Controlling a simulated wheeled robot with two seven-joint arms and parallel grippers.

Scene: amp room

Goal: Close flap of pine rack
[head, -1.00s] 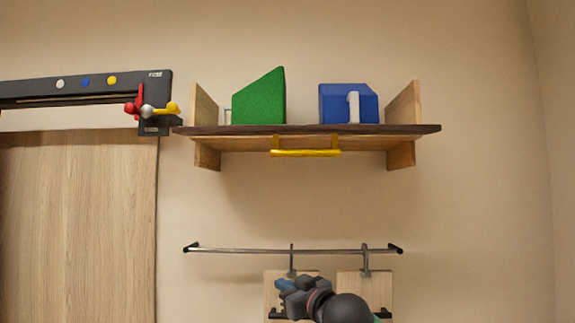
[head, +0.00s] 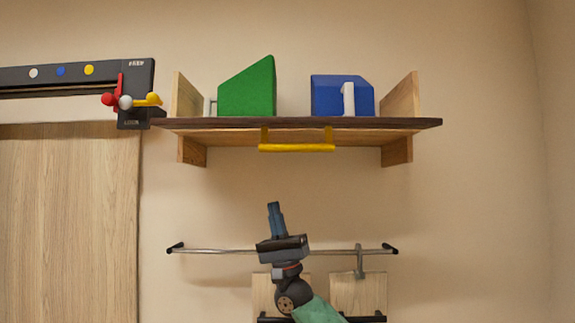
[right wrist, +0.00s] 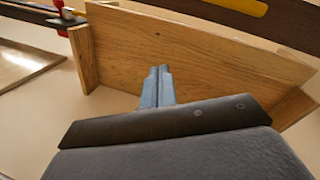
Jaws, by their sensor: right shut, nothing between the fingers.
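The pine rack (head: 398,97) is mounted on the wall, with pale wooden side panels. Its dark flap (head: 390,123) lies about level across the front, reaching past both sides, with a yellow bar handle (head: 297,148) hanging below. My right gripper (head: 274,206) is below the rack, pointing up, shut and empty, apart from the handle. In the right wrist view, the shut fingers (right wrist: 158,75) point toward the rack's wooden underside (right wrist: 215,55). The dark flap (right wrist: 300,35) and part of the yellow handle (right wrist: 243,5) show at the upper right. My left gripper is out of view.
A green wedge-shaped block (head: 250,90) and a blue box (head: 328,96) stand on the rack. A metal rail (head: 215,251) with hanging boards (head: 358,292) is below. A black rail with coloured knobs (head: 125,102) is at the left. Wall space between rack and rail is otherwise clear.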

